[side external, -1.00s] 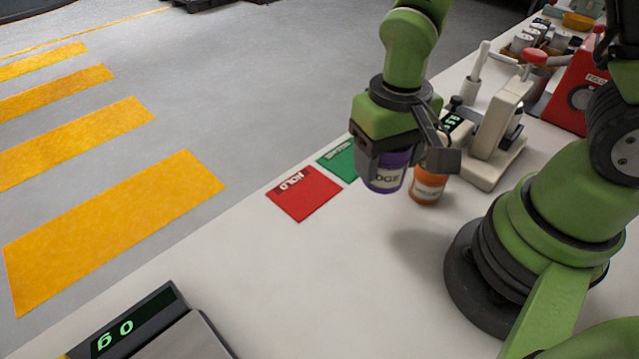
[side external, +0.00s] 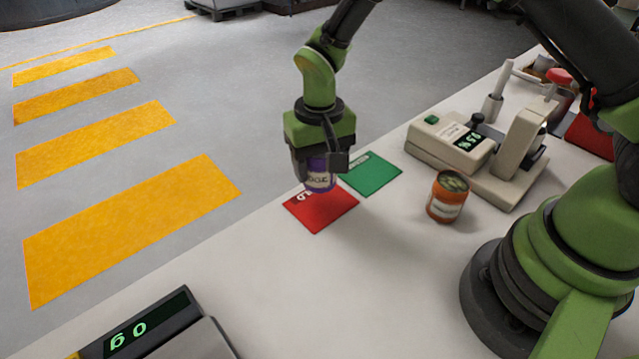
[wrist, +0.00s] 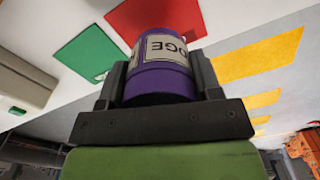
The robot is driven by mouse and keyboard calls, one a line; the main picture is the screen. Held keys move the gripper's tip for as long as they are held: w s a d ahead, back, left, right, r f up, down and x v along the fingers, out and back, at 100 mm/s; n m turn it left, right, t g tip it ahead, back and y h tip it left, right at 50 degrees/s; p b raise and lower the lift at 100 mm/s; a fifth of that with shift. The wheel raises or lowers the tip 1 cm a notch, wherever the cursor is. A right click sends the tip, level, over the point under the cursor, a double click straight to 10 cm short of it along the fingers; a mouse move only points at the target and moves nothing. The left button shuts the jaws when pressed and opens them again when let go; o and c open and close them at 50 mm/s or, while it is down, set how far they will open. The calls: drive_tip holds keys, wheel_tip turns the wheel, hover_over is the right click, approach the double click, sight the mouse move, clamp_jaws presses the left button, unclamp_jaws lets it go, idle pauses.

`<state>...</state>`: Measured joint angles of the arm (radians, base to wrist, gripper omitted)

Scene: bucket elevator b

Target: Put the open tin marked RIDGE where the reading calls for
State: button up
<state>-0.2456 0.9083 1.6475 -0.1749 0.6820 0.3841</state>
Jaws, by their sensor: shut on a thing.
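My gripper (side external: 322,170) is shut on the purple RIDGE tin (side external: 319,181), which has a white label. In the side view the tin appears above the back part of the red HOLD mat (side external: 324,214); I cannot tell the exact gap. In the wrist view the tin (wrist: 160,68) sits between the fingers, its label partly showing "DGE". The red mat (wrist: 150,18) and the green mat (wrist: 92,53) show beyond it. In the side view the green mat (side external: 372,175) lies right of the red one. A display at the bottom left (side external: 132,332) shows digits like 60, perhaps upside down.
An open orange tin (side external: 446,198) stands on the white table right of the mats. A beige instrument with a lit display (side external: 468,141) stands behind it. The table front (side external: 330,290) is clear. The table's left edge drops to a floor with yellow stripes.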

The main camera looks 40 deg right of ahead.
sight(319, 183)
drive_tip(key=shift+f, duration=2.25)
drive_tip(key=o, duration=1.1)
drive_tip(key=shift+f, duration=0.15)
drive_tip(key=shift+c, duration=0.2)
wheel_tip(319, 183, up, 13)
drive_tip(key=shift+f, duration=0.2)
